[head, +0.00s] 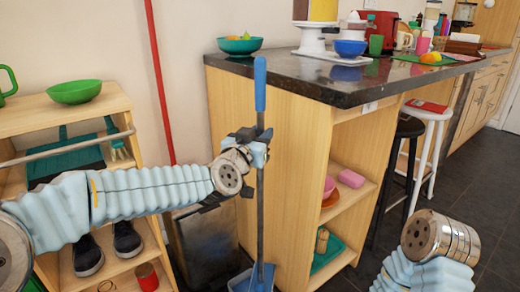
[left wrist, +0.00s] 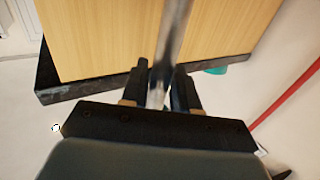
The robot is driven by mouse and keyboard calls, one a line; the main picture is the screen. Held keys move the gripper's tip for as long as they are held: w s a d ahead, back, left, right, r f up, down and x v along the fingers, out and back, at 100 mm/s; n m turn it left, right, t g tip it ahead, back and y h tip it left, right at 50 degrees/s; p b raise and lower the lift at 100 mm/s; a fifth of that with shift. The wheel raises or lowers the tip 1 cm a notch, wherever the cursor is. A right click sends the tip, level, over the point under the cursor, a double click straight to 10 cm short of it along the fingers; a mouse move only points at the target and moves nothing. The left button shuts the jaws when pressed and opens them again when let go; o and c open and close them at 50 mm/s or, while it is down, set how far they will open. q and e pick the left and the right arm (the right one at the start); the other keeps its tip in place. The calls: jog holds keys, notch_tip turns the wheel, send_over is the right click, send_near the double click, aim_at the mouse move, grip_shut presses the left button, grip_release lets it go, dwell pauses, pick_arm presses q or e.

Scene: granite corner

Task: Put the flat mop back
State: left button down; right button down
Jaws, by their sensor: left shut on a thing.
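The flat mop stands nearly upright in front of the counter's end panel, with a blue grip (head: 260,84) at the top and a thin grey pole (head: 260,215) below. Its blue head (head: 254,279) is at the bottom edge of the head view, partly cut off. My left gripper (head: 258,146) is shut on the pole just below the blue grip. In the left wrist view, the metal pole (left wrist: 173,45) runs between the two dark fingers (left wrist: 162,92). My right wrist shows at the lower right, but its fingers are out of sight.
The dark-topped counter (head: 340,87) stands right behind the mop, holding bowls and kitchen items. A wooden shelf (head: 62,108) with shoes and a green bowl (head: 74,92) is at left. A red pole (head: 160,85) is against the wall. Two stools (head: 430,114) stand right; dark floor is open there.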

pick_arm(q)
jog(key=shift+w+f+b, duration=0.1)
jog(key=shift+f+b, duration=0.25)
jog(key=shift+f, duration=1.25)
jog(key=shift+f+b, duration=0.65)
jog(key=shift+b, duration=0.05)
jog(key=c, duration=0.8)
grip_release()
jog(key=shift+c, duration=0.2)
jog(key=shift+r, duration=0.1)
